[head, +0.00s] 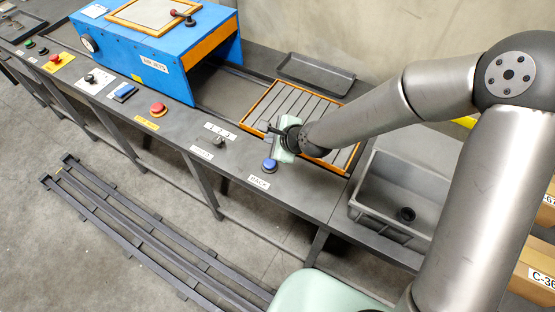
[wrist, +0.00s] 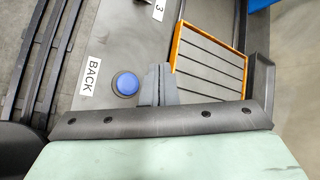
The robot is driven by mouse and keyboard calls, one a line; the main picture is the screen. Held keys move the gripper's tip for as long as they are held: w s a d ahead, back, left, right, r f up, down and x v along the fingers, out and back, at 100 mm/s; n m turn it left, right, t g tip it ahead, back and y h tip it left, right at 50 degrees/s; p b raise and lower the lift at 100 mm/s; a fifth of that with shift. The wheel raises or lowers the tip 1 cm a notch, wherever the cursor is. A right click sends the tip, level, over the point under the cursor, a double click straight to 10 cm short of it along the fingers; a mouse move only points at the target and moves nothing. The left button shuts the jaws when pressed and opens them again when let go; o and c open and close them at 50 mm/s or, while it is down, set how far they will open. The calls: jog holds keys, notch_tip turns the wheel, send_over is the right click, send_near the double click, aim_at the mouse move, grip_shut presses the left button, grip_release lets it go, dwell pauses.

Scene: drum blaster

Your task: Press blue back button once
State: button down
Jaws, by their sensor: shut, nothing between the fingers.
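The blue back button (head: 270,165) is a round domed button on the dark bench top, beside the white BACK label (head: 259,182). In the wrist view the blue button (wrist: 126,84) lies just left of my gripper (wrist: 158,70), with the BACK label (wrist: 91,76) further left. My gripper (head: 268,128) is shut and empty. In the head view its fingers lie behind the button, toward the orange-framed grate. The fingers appear apart from the button. Their height above the bench is hard to tell.
An orange-framed slatted grate (head: 306,100) lies behind the gripper. A knob (head: 219,142), a red button (head: 158,109) and the blue air jets machine (head: 165,50) stand to the left. A grey bin (head: 385,213) is at the right. Bare bench surrounds the blue button.

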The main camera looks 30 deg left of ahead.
aim_at(272, 164)
notch_tip(272, 164, down, 9)
jog(key=b, duration=0.7)
dwell(2.0)
jog(key=shift+f+b, duration=0.35)
